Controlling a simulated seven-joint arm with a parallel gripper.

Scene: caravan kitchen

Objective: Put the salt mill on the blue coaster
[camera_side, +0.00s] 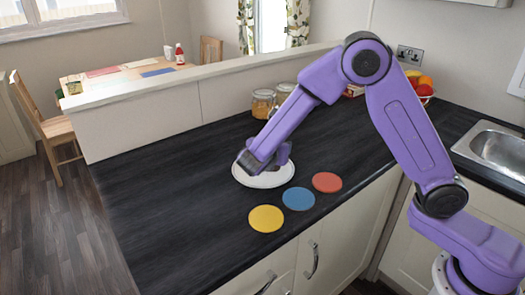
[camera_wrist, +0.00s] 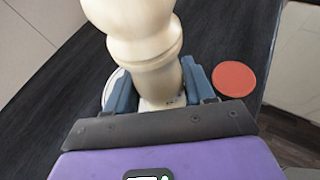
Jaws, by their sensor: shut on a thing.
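The salt mill (camera_wrist: 140,40) is cream, with a rounded body, and fills the top middle of the wrist view. My gripper (camera_wrist: 160,85) is shut on it, with a blue-grey finger on each side. In the side view my gripper (camera_side: 266,160) is over the white plate (camera_side: 262,181), and I cannot make out the mill there. Whether the mill's base touches the plate is hidden. The blue coaster (camera_side: 298,199) lies flat and bare on the dark worktop, in front of and to the right of the plate. It does not show in the wrist view.
A yellow coaster (camera_side: 266,218) lies left of the blue one and a red coaster (camera_side: 327,182) right of it. Glass jars (camera_side: 263,103) and a fruit bowl (camera_side: 422,92) stand at the back. The sink (camera_side: 497,148) is far right. The worktop's left side is clear.

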